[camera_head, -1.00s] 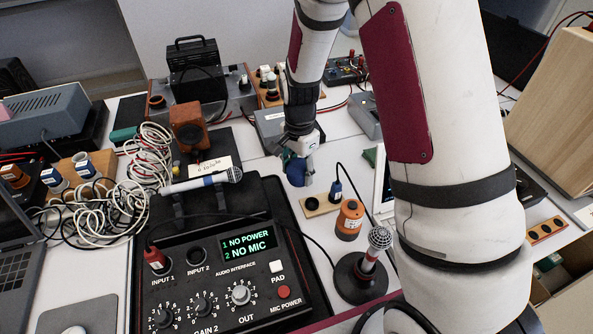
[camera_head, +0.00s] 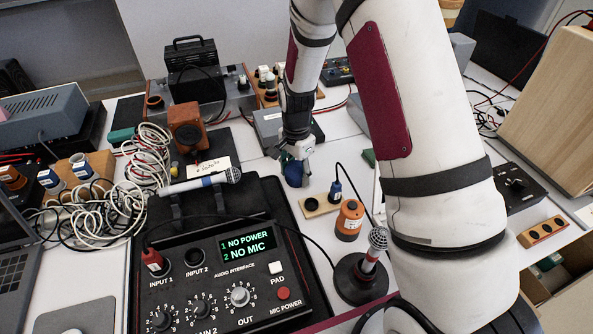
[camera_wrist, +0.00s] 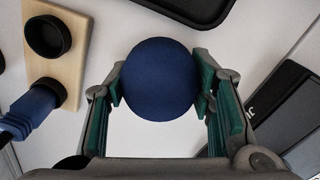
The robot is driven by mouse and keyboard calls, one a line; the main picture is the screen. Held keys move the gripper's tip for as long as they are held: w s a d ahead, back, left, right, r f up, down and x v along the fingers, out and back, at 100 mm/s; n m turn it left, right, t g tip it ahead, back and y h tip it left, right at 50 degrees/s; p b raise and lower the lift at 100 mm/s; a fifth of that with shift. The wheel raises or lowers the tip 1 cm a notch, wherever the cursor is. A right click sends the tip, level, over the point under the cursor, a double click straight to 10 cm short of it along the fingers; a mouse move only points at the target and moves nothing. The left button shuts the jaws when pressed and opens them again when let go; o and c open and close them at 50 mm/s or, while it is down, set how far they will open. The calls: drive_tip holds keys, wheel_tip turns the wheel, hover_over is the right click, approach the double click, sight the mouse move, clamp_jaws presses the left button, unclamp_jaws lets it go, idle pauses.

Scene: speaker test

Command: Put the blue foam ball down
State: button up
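The blue foam ball (camera_head: 293,174) is at my gripper (camera_head: 295,154), over the white table behind the small wooden block. In the wrist view the ball (camera_wrist: 160,78) sits between the green-padded fingers of my gripper (camera_wrist: 160,88), with a pad against each side. The gripper is shut on it. The underside of the ball is hidden, so I cannot tell whether it touches the table.
A wooden block (camera_head: 312,212) with black rings and a blue plug (camera_head: 336,190) stand near the ball. An orange cylinder (camera_head: 350,220), a microphone (camera_head: 378,240) on its stand, and the audio interface (camera_head: 235,270) are in front. White table shows around the ball.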

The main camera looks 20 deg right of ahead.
sight(297, 165)
drive_tip(key=o, duration=0.3)
drive_tip(key=shift+r, duration=0.1)
drive_tip(key=s+r+n+p, duration=0.1)
drive_tip(key=s+r+n, duration=0.15)
drive_tip(key=r, duration=0.85)
drive_tip(key=s+r+n, duration=0.1)
drive_tip(key=s+r, duration=0.3)
drive_tip(key=r, duration=0.7)
drive_tip(key=s+r+n+t, duration=0.1)
drive_tip(key=s+r+n, duration=0.1)
drive_tip(key=s, duration=0.6)
drive_tip(key=s+r+n, duration=0.3)
drive_tip(key=s+n, duration=0.1)
drive_tip(key=s, duration=0.5)
drive_tip(key=s+r+n+t, duration=0.1)
drive_tip(key=s+r+n, duration=0.2)
drive_tip(key=s, duration=0.5)
drive_tip(key=shift+s+d+n+t, duration=0.1)
drive_tip(key=shift+s+n+t, duration=0.25)
drive_tip(key=shift+n, duration=0.2)
